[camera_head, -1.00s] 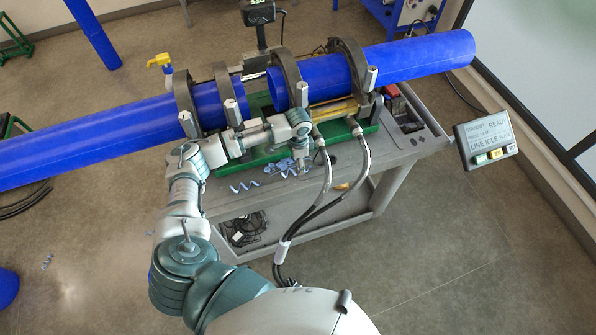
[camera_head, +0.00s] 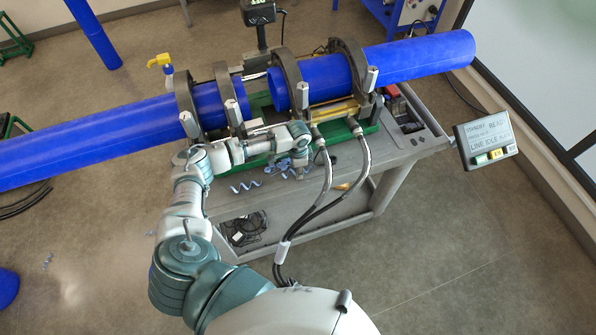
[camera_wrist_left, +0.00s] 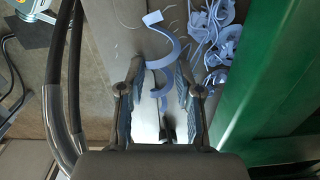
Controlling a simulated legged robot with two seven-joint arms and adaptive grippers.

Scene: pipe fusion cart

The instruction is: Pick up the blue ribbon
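A curled light-blue ribbon (camera_wrist_left: 162,62) lies on the grey cart top in the left wrist view, between and just beyond the fingers of my left gripper (camera_wrist_left: 160,85). The fingers stand apart on either side of it, and the gripper is open. Part of the ribbon's near end is dark and hard to make out. In the head view my left gripper (camera_head: 298,172) points down over the cart's front strip, small and partly hidden by my arm. A blue curl (camera_head: 245,187) lies to its left there; I cannot tell whether it is the same ribbon. My right gripper is not in view.
A tangle of blue shavings (camera_wrist_left: 215,38) lies right of the ribbon, beside the green frame (camera_wrist_left: 265,75). Dark hoses (camera_head: 325,190) hang just right of my gripper. Blue pipes (camera_head: 405,62) sit in clamps behind. A bare strip (camera_head: 225,205) lies left of the curl.

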